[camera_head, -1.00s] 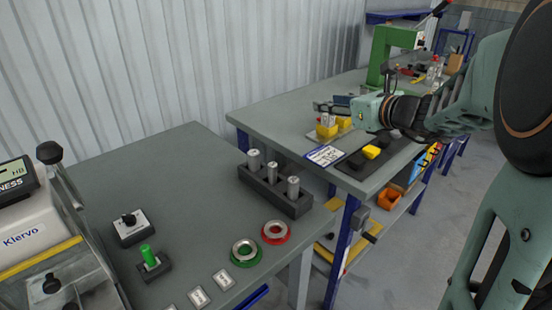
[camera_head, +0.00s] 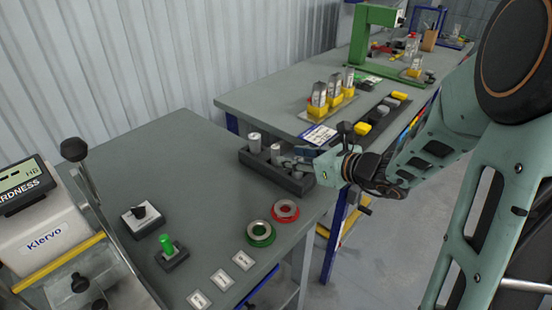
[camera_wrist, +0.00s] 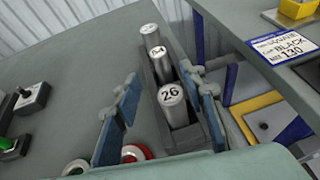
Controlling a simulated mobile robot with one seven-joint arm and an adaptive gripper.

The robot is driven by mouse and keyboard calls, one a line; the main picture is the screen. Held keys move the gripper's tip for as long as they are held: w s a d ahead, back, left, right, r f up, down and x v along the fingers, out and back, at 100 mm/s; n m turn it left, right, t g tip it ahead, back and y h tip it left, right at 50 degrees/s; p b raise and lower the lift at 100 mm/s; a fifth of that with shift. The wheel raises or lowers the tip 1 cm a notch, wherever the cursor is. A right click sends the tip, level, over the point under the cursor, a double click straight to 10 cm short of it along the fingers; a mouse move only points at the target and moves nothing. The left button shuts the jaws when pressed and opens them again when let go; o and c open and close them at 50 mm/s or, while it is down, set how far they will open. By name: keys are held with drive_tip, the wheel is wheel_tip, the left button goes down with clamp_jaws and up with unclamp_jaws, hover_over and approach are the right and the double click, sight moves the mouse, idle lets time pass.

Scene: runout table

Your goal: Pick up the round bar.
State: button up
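Several grey round bars stand upright in a dark rack (camera_head: 300,187) on the near table: one at the left (camera_head: 254,143), a middle one (camera_head: 275,153), and one mostly hidden behind my gripper in the head view. In the wrist view the nearest bar (camera_wrist: 171,100) has "26" on its top; the middle bar (camera_wrist: 160,62) seems to read "54", and the farthest bar's (camera_wrist: 150,36) mark is unclear. My gripper (camera_head: 293,156) is open and empty over the rack's right end. In the wrist view its blue fingers appear on either side of bar 26, with no visible contact.
Green (camera_head: 261,233) and red (camera_head: 286,211) rings lie in front of the rack. A hardness tester (camera_head: 45,235) stands at the left. A second table (camera_head: 270,100) across a gap holds bars in yellow blocks and a green press (camera_head: 365,45).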

sight(278, 153)
drive_tip(key=x, duration=0.8)
drive_tip(key=shift+w, duration=0.1)
drive_tip(key=shift+c, duration=0.5)
clamp_jaws()
